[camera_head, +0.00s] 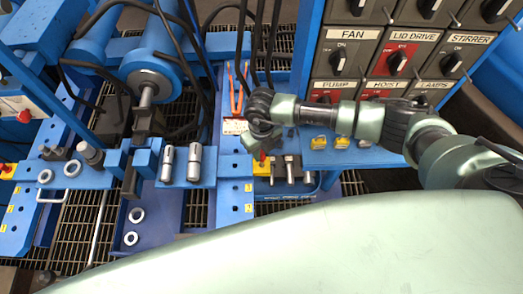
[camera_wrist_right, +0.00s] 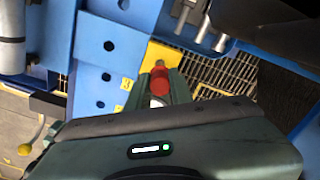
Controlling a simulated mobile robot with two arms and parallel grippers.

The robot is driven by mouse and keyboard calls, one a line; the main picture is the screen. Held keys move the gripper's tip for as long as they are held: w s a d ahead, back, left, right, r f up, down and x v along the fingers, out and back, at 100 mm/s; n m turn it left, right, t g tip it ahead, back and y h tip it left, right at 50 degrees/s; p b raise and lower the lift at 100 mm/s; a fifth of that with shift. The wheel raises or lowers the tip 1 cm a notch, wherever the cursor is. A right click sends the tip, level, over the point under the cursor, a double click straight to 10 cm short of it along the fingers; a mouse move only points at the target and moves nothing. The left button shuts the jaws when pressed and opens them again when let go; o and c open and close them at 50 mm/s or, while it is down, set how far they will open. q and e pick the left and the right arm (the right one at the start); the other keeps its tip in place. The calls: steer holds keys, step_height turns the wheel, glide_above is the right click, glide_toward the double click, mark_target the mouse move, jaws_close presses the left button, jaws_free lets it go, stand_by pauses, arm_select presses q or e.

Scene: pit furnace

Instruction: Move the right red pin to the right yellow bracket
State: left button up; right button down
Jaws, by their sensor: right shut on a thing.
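The red pin (camera_wrist_right: 160,78) is between the two green fingers of my right gripper (camera_wrist_right: 160,92) in the wrist view, and the gripper is shut on it. A bit of red (camera_head: 262,156) shows below the gripper (camera_head: 257,150) in the head view. The yellow bracket (camera_wrist_right: 153,51) is at the edge of a blue plate, just beyond the pin in the wrist view. In the head view the bracket (camera_head: 262,169) is just below the gripper. I cannot tell whether the pin touches the bracket. My left gripper is not in view.
Metal bolts (camera_head: 289,169) stand right of the bracket. Two metal cylinders (camera_head: 194,164) stand on the blue frame to the left. A labelled switch panel (camera_head: 390,50) rises at the back right. Orange-handled pliers (camera_head: 237,92) lie behind the gripper. Grating (camera_wrist_right: 208,70) shows below.

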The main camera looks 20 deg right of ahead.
steer(key=shift+f+b, duration=1.45)
steer(key=shift+f, duration=0.6)
steer(key=c, duration=1.2)
jaws_free()
steer(key=shift+o, duration=0.2)
steer(key=shift+r, duration=0.15)
step_height(320, 180, up, 8)
steer(key=shift+f, duration=0.2)
